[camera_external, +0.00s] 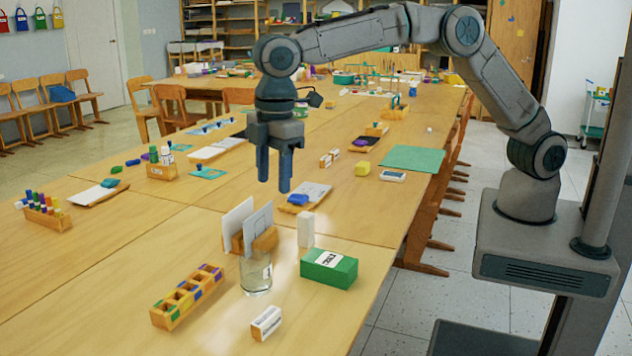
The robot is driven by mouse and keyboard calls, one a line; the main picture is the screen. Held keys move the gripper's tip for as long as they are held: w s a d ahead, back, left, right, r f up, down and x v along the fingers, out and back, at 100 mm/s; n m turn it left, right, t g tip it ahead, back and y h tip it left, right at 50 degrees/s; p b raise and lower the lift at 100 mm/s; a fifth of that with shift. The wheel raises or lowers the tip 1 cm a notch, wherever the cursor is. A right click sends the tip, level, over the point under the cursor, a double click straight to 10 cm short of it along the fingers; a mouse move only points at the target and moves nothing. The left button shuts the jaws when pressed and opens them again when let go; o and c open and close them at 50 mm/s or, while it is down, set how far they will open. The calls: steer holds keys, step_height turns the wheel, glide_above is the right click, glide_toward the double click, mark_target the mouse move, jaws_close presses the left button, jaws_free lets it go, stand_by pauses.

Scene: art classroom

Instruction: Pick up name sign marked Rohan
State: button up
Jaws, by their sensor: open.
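My gripper (274,186) hangs over the near table with its two fingers pointing down, apart and empty. A small wooden block sign with a white lettered face (266,322) stands at the table's front. Two more small white-and-wood blocks, one (325,160) beside the other (335,153), stand farther back, to the right of my gripper. Their lettering is too small to read, so I cannot tell which one is marked Rohan. My gripper is above the table and touches none of them.
Upright white cards in a wooden holder (265,240) stand below my gripper, by a glass jar (256,278). A labelled green box (329,268), a white block (305,228) and a compartment tray (187,296) are near. A blue object lies on a clipboard (316,192).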

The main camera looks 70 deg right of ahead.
steer(key=s+a+f+n, duration=0.35)
steer(key=a+f, duration=0.45)
steer(key=a, duration=0.4)
glide_above(266, 315)
steer(key=shift+m+g, duration=0.25)
steer(key=shift+g, duration=0.05)
step_height(266, 315, down, 9)
steer(key=shift+w+f, duration=0.1)
steer(key=shift+f+p, duration=0.4)
steer(key=shift+f, duration=2.2)
jaws_close()
steer(key=shift+r, duration=0.1)
